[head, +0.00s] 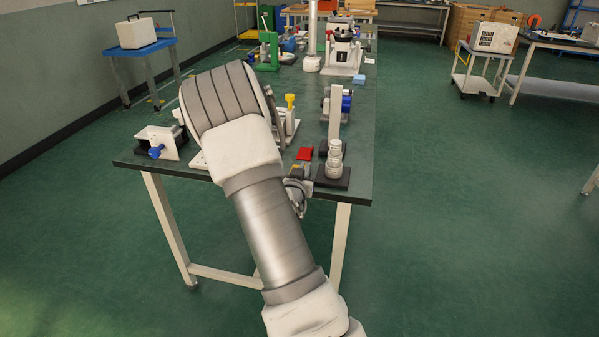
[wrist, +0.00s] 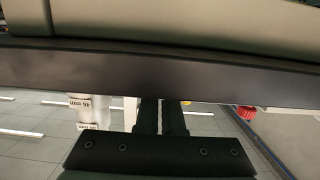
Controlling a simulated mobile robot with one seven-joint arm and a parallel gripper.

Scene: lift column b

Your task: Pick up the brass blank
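I cannot make out the brass blank in either view. My arm covers part of the bench in the head view. In the wrist view my gripper (wrist: 160,117) shows as two dark fingers close together above a dark plate. A wide dark bar crosses in front of their tips. I cannot tell how far apart the fingers are, and I see nothing held between them.
A blue-topped cart (head: 140,50) stands left.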

